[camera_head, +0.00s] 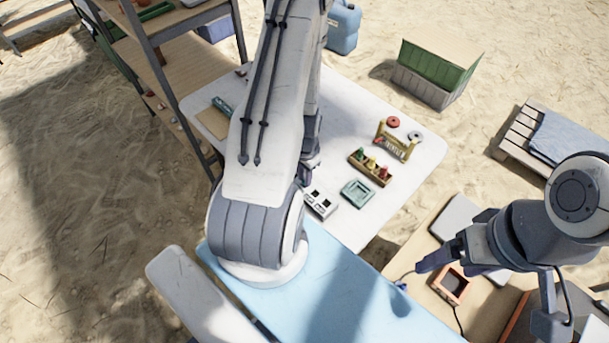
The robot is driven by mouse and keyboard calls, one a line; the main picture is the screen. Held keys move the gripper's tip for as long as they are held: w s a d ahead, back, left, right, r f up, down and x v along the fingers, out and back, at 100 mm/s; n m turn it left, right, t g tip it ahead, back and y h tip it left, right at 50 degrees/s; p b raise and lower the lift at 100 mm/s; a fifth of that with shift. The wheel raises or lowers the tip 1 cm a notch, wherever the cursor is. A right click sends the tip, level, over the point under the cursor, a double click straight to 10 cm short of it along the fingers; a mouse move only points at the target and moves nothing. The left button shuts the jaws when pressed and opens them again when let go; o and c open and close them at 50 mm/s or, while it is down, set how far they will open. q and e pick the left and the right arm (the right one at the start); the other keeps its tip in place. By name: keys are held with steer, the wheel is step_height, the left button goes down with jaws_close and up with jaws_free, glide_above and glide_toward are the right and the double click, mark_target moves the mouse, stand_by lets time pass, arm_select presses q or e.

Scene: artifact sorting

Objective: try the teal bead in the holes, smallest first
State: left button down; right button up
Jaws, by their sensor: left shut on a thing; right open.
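A white block with dark square holes (319,202) lies on the white table, near its front edge. My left gripper (310,177) is just behind this block, partly hidden by my own arm. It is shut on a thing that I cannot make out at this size. I cannot pick out the teal bead in this view. My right gripper (424,275) is open, over the wooden table at the right, well away from the block.
A teal square tray (357,193) lies right of the block. Behind it are a wooden rack with coloured pieces (370,167), a wooden frame (391,142), a red ring (393,122) and a grey ring (415,137). The white table's (420,165) right side is clear.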

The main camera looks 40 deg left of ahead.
arm_select(q)
steer(key=shift+c, duration=1.5)
jaws_free()
steer(key=shift+r+p, duration=2.55)
steer(key=shift+r, duration=0.5)
